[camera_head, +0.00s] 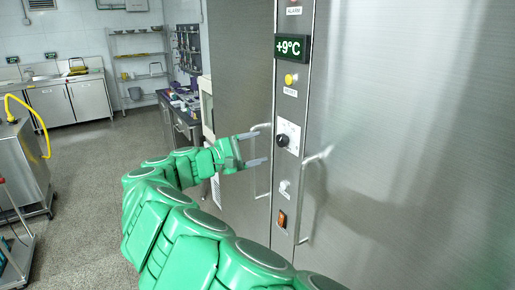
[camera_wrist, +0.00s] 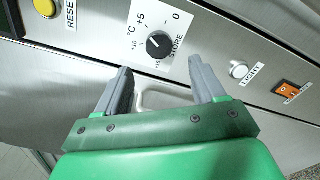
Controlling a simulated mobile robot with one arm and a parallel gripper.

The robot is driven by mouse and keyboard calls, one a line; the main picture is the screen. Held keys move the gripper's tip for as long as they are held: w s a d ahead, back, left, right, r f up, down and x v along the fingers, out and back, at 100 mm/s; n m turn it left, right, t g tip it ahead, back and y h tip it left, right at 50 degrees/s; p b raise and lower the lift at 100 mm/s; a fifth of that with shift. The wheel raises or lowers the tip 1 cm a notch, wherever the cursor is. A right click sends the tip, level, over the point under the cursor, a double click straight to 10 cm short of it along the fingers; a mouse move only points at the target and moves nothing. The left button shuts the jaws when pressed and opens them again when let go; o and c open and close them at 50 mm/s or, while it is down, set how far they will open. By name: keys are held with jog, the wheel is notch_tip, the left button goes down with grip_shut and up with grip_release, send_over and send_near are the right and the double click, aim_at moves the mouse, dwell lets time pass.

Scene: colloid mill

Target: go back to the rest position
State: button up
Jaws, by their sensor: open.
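My gripper (camera_head: 258,149) is at the end of my green arm, in front of the steel cabinet's control strip. In the wrist view its two grey fingers (camera_wrist: 165,88) are spread apart with nothing between them. The black temperature knob (camera_head: 282,141) is just beyond the fingertips; it also shows in the wrist view (camera_wrist: 159,44), on a white dial plate marked STORE. I cannot tell for sure whether a finger touches the plate, but a gap to the knob shows in the wrist view.
The steel cabinet (camera_head: 420,110) fills the right side, with door handles (camera_head: 309,195) beside the strip. A display (camera_head: 293,48) reads +9°C. The strip has a yellow button (camera_head: 291,79) and an orange switch (camera_head: 282,218). Open floor (camera_head: 85,190) lies left of my arm.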

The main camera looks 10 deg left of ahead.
jog(key=s+d+r+m+g+y, duration=0.2)
jog(key=s+d+r, duration=0.4)
jog(key=d+r, duration=0.15)
jog(key=s+d+r+m+g+y, duration=0.1)
jog(key=s+d+r+g+y, duration=0.15)
jog(key=s+d+r, duration=0.4)
jog(key=s+d+f+m+g+y, duration=0.1)
jog(key=s+d+f+g+y, duration=0.2)
jog(key=s+d+f, duration=0.35)
jog(key=s+d+f+m+g+y, duration=0.1)
jog(key=s+d+f+g+y, duration=0.15)
jog(key=d+f, duration=0.55)
jog(key=s+d+f+m+g+y, duration=0.1)
jog(key=s+f+m, duration=0.4)
jog(key=s, duration=0.6)
jog(key=s+d+f+m+g+y, duration=0.1)
jog(key=s+d+f+m+g, duration=0.2)
jog(key=s, duration=0.8)
notch_tip(320, 180, down, 4)
jog(key=shift+s+d+r+m+g+y, duration=0.1)
jog(key=shift+s+d+m+g+y, duration=0.25)
jog(key=shift+m, duration=0.65)
